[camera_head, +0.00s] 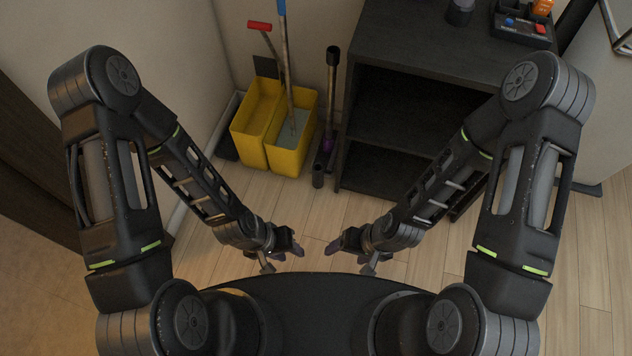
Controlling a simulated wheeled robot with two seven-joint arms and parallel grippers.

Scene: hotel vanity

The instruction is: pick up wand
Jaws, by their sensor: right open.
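A thin dark upright stick with a black top, which looks like the wand (331,92), stands on the floor between the yellow bucket and the black shelf unit. It has a purple part near its lower end. My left gripper (287,250) hangs low in front of my body, well short of the wand; its jaw gap is too small to make out. My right gripper (345,250) is open and empty, facing the left one, also apart from the wand.
A two-part yellow bucket (250,125) holds a blue-topped mop handle (284,40) and a red-handled tool (260,26). The black shelf unit (430,45) stands close on the wand's right, with a caddy (522,27) on top. The wooden floor (285,205) before them is clear.

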